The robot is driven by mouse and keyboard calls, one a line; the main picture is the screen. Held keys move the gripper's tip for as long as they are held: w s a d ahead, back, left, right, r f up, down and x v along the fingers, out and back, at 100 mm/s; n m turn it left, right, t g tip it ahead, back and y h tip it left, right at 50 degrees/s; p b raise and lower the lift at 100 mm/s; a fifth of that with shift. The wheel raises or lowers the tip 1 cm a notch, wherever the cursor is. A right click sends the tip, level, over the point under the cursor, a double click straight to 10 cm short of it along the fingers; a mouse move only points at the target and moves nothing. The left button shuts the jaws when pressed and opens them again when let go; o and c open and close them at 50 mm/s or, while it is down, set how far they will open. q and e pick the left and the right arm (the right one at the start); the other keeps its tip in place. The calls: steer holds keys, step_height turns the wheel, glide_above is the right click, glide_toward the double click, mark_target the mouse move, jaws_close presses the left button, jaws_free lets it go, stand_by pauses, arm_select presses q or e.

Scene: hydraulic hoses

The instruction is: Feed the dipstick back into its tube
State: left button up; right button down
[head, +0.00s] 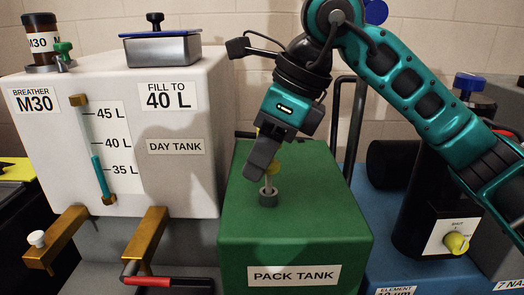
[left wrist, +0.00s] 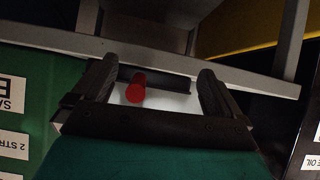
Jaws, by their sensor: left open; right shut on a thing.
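My right gripper (head: 264,164) is shut on the dipstick, just above the green pack tank (head: 240,225). Below the fingers a short length of pale rod reaches down to the grey tube (head: 268,198) on the tank top. The rod looks lined up with the tube mouth; I cannot tell how deep its tip is. My left gripper (left wrist: 155,88) is open and empty in the left wrist view, and is not in the head view.
The white day tank (head: 180,180) with its sight gauge stands left of the pack tank. Brass-coloured valve arms (head: 148,240) and a red-handled bar (head: 150,281) are in front of it. A red part (left wrist: 136,88) shows beyond my left fingers. A blue unit (head: 400,240) stands at right.

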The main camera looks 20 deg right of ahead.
mark_target(262, 190)
arm_select(q)
steer(key=shift+f, duration=0.25)
arm_select(e)
steer(key=shift+f, duration=0.4)
arm_select(q)
steer(key=shift+w+d+r+b, duration=0.1)
steer(key=shift+w+b, duration=0.1)
steer(key=shift+b, duration=0.35)
arm_select(e)
steer(key=shift+f, duration=0.4)
arm_select(q)
steer(key=shift+d+f+b, duration=0.15)
steer(key=shift+f+b, duration=0.45)
arm_select(e)
steer(key=shift+f, duration=0.7)
arm_select(q)
steer(key=shift+d+b, duration=0.1)
steer(key=shift+b, duration=0.25)
arm_select(e)
steer(key=shift+f, duration=0.45)
steer(key=c, duration=0.9)
jaws_free()
arm_select(q)
steer(key=shift+r+h, duration=0.15)
steer(key=shift+h, duration=0.15)
arm_select(e)
steer(key=o, duration=0.3)
steer(key=shift+r, duration=0.1)
